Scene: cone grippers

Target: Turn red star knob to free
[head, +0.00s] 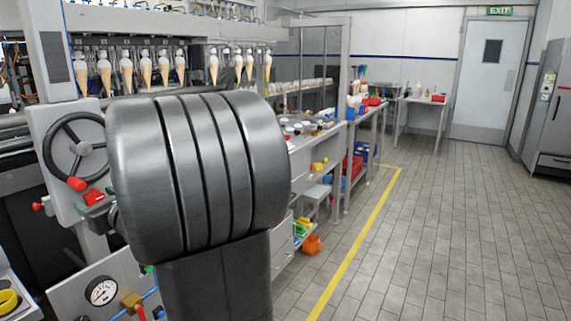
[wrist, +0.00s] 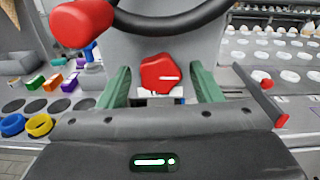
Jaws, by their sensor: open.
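The red star knob (wrist: 161,74) sits on a grey panel in the middle of the wrist view, with a white line on its face pointing right. It also shows in the head view (head: 95,196), partly hidden by my arm. My gripper (wrist: 162,80) is open, its two green fingers on either side of the knob, with visible gaps between. In the head view only a bit of a green finger (head: 91,212) shows beside the knob. A white label below the knob is mostly hidden, and I cannot read it.
A black handwheel (head: 77,146) with a red handle (wrist: 82,24) is just above the knob, close to my gripper. A pressure gauge (head: 101,290) is below. Cones (head: 126,72) hang behind. Coloured blocks and rings (wrist: 40,125) lie at left. The tiled floor at right is clear.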

